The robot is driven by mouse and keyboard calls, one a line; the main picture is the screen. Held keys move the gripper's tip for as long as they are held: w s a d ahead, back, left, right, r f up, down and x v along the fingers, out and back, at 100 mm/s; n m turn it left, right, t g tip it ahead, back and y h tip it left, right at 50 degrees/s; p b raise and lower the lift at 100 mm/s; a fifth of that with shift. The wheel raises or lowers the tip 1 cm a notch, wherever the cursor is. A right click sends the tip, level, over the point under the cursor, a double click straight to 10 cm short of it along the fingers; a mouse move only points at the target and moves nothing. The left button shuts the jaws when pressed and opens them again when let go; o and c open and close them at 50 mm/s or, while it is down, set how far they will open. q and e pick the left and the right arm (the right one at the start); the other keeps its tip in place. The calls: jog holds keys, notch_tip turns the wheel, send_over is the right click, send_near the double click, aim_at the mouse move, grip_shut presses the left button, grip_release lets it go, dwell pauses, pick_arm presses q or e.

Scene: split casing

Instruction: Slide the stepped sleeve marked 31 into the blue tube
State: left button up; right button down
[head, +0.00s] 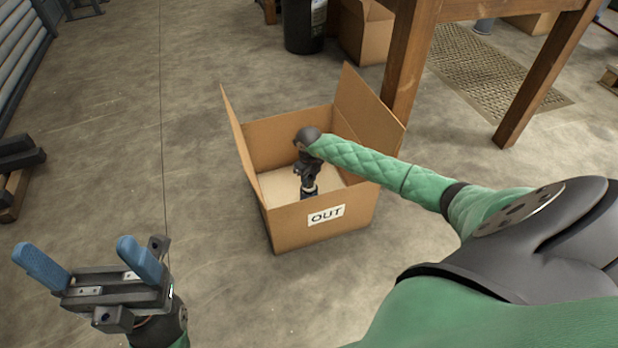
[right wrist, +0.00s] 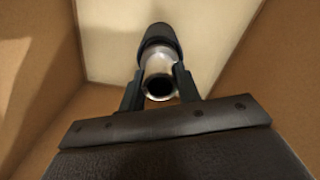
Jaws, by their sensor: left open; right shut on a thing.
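My right arm reaches down into an open cardboard box (head: 289,233) labelled OUT in the head view. My right gripper (head: 308,178) is inside the box, shut on a stepped cylindrical piece. In the right wrist view, that piece (right wrist: 159,65) has a shiny metal section with a hollow end between the fingers and a wider black section beyond. It looks like the stepped sleeve, but no 31 mark shows. My left gripper (head: 88,262) is open and empty at the lower left, its blue-tipped fingers wide apart. The blue tube is not in view.
The box's flaps stand up, and its pale floor shows in the right wrist view (right wrist: 105,40). A wooden table's legs (head: 408,60) stand behind it at the right. A dark bin (head: 304,25) and another cardboard box (head: 365,35) are behind.

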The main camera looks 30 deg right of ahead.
jog(key=shift+f, duration=0.55)
jog(key=shift+w+f+b, duration=0.1)
jog(key=shift+f+b, duration=0.35)
jog(key=shift+f, duration=0.1)
jog(key=c, duration=0.9)
grip_release()
jog(key=shift+f, duration=0.1)
